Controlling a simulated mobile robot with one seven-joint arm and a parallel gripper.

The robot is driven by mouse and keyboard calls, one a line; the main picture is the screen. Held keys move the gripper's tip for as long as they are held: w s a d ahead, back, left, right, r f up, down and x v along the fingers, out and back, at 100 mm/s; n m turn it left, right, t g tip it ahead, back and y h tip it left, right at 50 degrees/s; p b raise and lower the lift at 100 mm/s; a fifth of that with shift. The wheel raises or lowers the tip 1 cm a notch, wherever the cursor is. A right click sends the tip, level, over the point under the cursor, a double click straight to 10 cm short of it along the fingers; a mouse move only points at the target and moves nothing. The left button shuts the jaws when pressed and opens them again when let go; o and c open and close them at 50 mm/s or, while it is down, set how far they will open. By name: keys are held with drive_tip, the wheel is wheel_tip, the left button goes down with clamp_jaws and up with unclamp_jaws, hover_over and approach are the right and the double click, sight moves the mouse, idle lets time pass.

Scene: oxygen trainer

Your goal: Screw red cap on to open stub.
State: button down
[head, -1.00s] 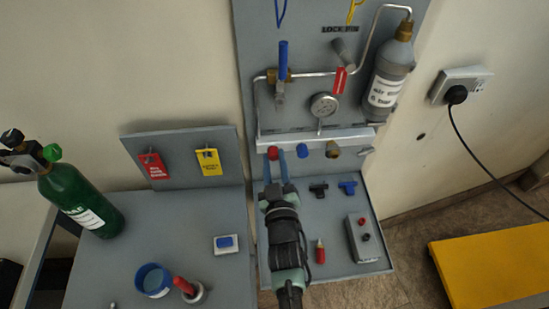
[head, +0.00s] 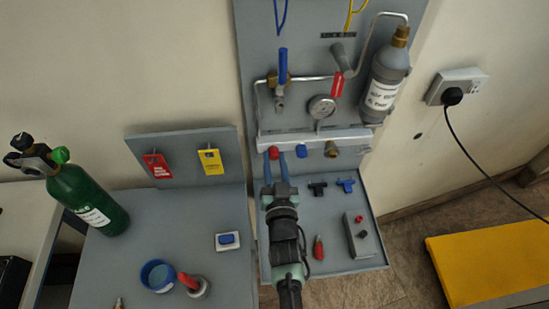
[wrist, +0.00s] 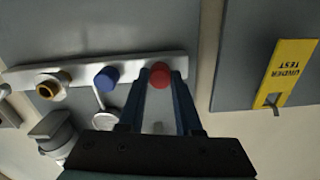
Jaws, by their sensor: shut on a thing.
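The red cap (head: 274,152) is at the left end of the pale rail (head: 315,139) on the upright panel. My gripper (head: 275,157) is shut on it, with a blue finger on each side. In the wrist view the red cap (wrist: 160,76) sits between the fingertips (wrist: 160,82), in front of the rail. Whatever lies behind the cap is hidden, so I cannot tell how far it is seated. A blue cap (wrist: 107,77) is beside it on the rail. Beyond that is a brass fitting (wrist: 52,86) with an open end.
A gauge (head: 321,107), a blue-handled valve (head: 282,75) and a grey cylinder (head: 385,85) are above the rail. Black (head: 317,190) and blue (head: 346,186) tee pieces, a red-tipped item (head: 318,248) and a grey box (head: 357,238) are on the shelf below.

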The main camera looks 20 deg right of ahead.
drive_tip(key=shift+m, duration=0.4)
drive_tip(key=shift+m, duration=0.6)
drive_tip(key=c, duration=0.6)
unclamp_jaws()
drive_tip(key=shift+s, duration=0.1)
drive_tip(key=shift+p+v, duration=0.55)
drive_tip(key=shift+v, duration=0.5)
drive_tip(key=shift+f+n+b, duration=0.15)
drive_tip(key=shift+n+b, duration=0.45)
drive_tip(key=shift+n, duration=1.2)
drive_tip(key=shift+b, duration=0.3)
